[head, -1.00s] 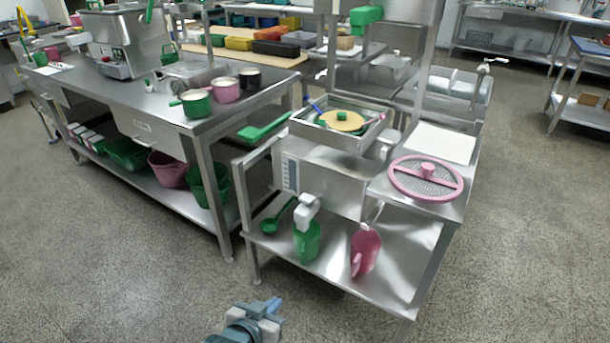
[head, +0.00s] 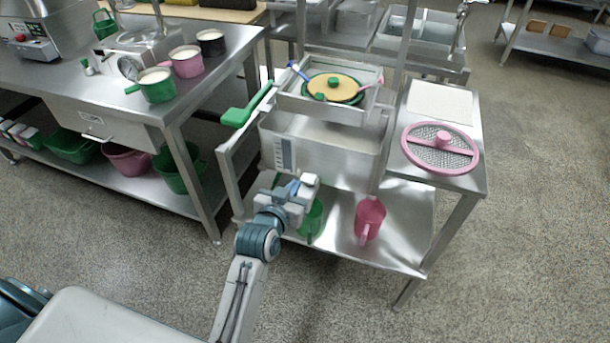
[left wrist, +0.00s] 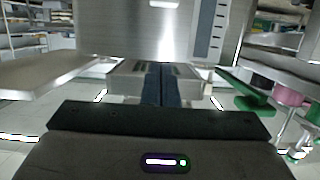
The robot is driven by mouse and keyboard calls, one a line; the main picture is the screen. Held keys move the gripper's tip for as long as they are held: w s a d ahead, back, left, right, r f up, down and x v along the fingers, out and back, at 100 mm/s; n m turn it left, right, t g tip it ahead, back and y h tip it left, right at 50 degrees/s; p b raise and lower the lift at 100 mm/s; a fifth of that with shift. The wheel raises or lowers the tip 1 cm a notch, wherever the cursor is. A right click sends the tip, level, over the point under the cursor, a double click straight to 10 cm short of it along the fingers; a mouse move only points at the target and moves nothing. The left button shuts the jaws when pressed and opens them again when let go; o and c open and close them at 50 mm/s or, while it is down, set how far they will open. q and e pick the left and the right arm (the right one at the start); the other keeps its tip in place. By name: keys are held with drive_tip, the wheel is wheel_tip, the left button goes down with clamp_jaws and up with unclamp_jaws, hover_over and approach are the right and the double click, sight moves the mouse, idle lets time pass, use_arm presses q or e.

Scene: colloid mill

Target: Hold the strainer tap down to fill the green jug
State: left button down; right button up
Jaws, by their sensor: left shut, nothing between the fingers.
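The strainer tap (head: 311,181) is a pale grey fitting low on the front of the steel strainer tank (head: 330,148). The green jug (head: 314,222) stands upright on the lower shelf below it, partly hidden by my gripper. My left gripper (head: 291,188) is shut and empty, just left of the tap; I cannot tell whether it touches it. In the left wrist view my shut fingers (left wrist: 161,84) point toward the tank wall (left wrist: 150,35), with a pale block behind them. My right gripper is not in view.
A pink jug (head: 369,218) stands right of the green one on the lower shelf (head: 400,240). A green handle (head: 246,105) sticks out left of the strainer top. A pink-rimmed sieve (head: 440,150) lies on the side top. A bench with pots stands left.

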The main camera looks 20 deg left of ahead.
use_arm(q)
hover_over(308, 179)
drive_tip(key=s, duration=0.2)
wheel_tip(308, 179, down, 2)
drive_tip(key=f, duration=0.1)
drive_tip(key=shift+w+f+b, duration=0.2)
drive_tip(key=shift+f+b, duration=0.15)
drive_tip(key=shift+f, duration=1.45)
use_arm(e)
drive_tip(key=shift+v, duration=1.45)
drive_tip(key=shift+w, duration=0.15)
